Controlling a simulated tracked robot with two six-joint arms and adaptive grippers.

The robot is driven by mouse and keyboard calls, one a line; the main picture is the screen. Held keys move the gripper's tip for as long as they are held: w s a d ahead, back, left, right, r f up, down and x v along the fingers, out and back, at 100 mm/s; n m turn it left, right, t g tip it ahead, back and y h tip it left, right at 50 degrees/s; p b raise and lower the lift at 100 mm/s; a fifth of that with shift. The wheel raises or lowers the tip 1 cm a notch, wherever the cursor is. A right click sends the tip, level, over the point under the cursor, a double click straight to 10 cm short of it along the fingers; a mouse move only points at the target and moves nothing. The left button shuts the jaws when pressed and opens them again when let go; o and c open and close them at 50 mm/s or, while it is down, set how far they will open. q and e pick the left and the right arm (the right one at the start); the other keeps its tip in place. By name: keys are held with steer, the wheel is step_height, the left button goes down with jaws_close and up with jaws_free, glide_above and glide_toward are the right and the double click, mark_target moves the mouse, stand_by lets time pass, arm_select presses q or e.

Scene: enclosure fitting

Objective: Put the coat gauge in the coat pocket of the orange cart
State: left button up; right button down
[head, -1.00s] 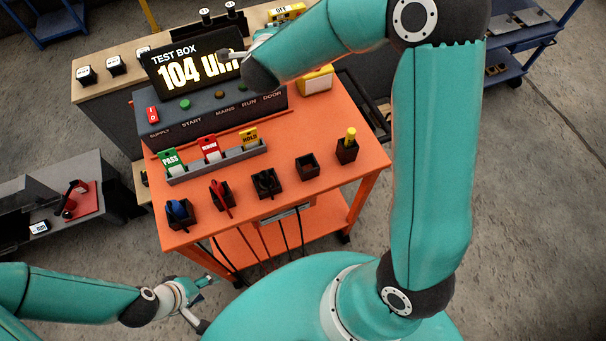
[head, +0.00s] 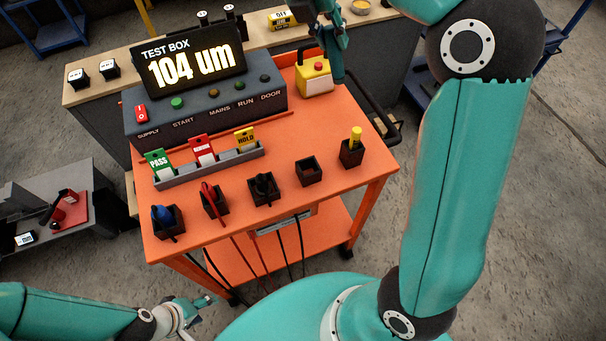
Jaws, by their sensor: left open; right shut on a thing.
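The orange cart (head: 283,218) stands in front of me with a row of dark pockets along its near edge. One pocket (head: 309,172), second from the right, looks empty; no pocket name is readable. My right gripper (head: 334,62) is at the top, over the cart's far right, beside a yellow box with a red button. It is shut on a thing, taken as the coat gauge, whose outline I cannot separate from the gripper. My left gripper (head: 197,311) is open and low at the left, short of the cart.
Other pockets hold a blue item (head: 163,215), a red one (head: 210,194), a black one (head: 262,186) and a yellow one (head: 355,137). The test box (head: 194,67) reads 104 um. A tag rack (head: 210,166) and the yellow box (head: 313,80) stand on the cart.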

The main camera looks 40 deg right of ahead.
steer(key=s+a+f+m+t+b, duration=0.1)
steer(key=s+a+m+b, duration=0.2)
steer(key=s+a+m, duration=0.55)
steer(key=n+b, duration=0.3)
glide_toward(314, 161)
steer(key=d, duration=0.2)
step_height(314, 161, down, 4)
steer(key=shift+s+a+r+b, duration=0.1)
steer(key=shift+s+b, duration=0.05)
steer(key=shift+b, duration=0.2)
steer(key=shift+s+f, duration=0.15)
steer(key=shift+f, duration=0.05)
steer(key=c, duration=1)
jaws_free()
steer(key=shift+o, duration=0.2)
steer(key=shift+r, duration=0.15)
steer(key=p+v, duration=0.2)
steer(key=v, duration=1)
